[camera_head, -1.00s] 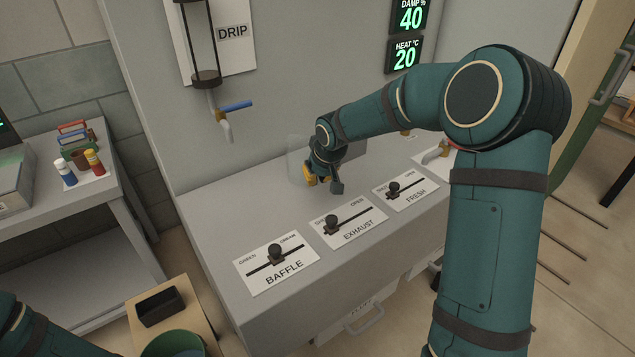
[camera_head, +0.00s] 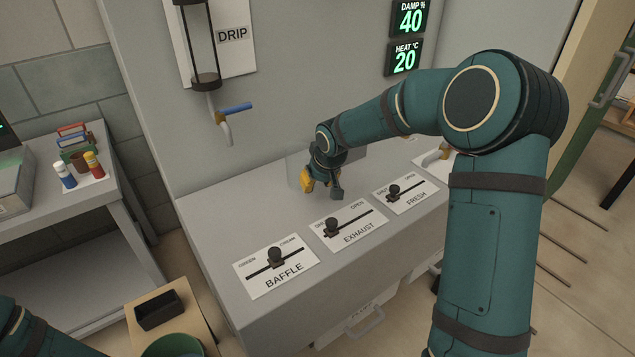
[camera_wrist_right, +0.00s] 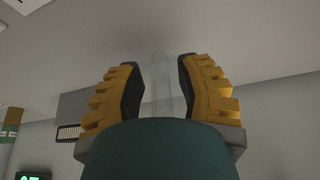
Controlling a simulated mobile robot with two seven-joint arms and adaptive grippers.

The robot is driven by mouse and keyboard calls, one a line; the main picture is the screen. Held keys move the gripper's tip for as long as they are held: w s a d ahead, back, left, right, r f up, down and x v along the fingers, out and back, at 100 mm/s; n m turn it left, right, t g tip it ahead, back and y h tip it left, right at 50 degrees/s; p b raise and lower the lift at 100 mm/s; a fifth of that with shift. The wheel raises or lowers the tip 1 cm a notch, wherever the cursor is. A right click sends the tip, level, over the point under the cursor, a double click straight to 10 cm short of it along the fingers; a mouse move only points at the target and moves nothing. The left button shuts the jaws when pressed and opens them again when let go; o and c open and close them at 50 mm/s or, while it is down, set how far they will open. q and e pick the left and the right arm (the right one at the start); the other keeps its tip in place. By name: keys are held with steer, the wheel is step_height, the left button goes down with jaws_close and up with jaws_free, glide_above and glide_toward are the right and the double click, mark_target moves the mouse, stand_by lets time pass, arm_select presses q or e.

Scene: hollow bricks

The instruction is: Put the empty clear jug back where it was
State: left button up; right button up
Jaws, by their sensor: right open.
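The clear jug (camera_head: 294,172) is very faint in the head view. It stands at the back of the grey counter, just left of my right gripper and partly hidden by it. My right gripper (camera_head: 322,188) is open, low over the counter behind the EXHAUST slider. In the right wrist view the yellow fingers (camera_wrist_right: 160,78) are spread, with a faint see-through upright part of the jug (camera_wrist_right: 161,92) between them. I see gaps on both sides of it. The jug's contents and base are hard to make out. My left gripper is out of view.
BAFFLE (camera_head: 276,258), EXHAUST (camera_head: 333,227) and FRESH (camera_head: 394,192) sliders line the counter's front. A tap with a blue lever (camera_head: 235,107) hangs on the wall at left. The counter's left end is clear. A green bucket (camera_head: 172,345) stands at bottom left.

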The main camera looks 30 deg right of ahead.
steer(key=p+v, duration=0.2)
steer(key=v, duration=0.9)
steer(key=shift+r, duration=0.35)
steer(key=shift+s, duration=0.15)
